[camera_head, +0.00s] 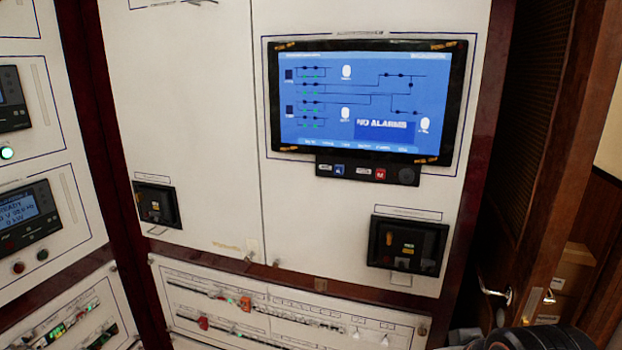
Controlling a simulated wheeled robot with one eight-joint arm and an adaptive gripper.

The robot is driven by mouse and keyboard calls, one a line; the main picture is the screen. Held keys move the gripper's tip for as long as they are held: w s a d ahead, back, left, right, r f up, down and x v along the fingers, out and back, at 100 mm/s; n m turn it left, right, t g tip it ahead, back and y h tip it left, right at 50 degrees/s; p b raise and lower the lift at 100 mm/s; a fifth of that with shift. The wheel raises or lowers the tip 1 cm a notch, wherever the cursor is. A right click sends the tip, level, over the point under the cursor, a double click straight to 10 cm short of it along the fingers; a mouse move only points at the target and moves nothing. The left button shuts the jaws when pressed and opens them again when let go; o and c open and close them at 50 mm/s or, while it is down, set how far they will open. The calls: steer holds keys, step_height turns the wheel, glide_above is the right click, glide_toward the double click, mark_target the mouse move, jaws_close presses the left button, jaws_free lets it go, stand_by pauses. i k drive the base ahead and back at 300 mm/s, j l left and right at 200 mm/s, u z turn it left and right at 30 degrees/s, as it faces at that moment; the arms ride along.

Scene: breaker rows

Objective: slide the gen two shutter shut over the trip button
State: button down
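Two black breaker units sit in the white panels below the screen. One is the left breaker unit (147,190), the other the right breaker unit (382,261). Each has a small label plate above it, too small to read. Small yellow and orange marks show on their faces. I cannot tell which unit is gen two, nor make out a shutter or trip button on either. A dark rounded part of my arm shows at the bottom right edge; my gripper's fingers are not in view.
A blue screen (330,95) reading "NO ALARMS" has a button strip (367,172) below it. Lower panels (280,315) carry rows of small switches. Controllers (25,215) stand at the left. A brown door with a metal handle (497,292) and cardboard boxes (572,270) are at the right.

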mark_target(402, 263)
steer(key=u, duration=1.35)
steer(key=k+z, duration=0.15)
steer(key=z, duration=0.35)
steer(key=k+z, duration=0.15)
steer(key=z, duration=0.3)
steer(key=k+z, duration=0.15)
steer(key=z, duration=0.35)
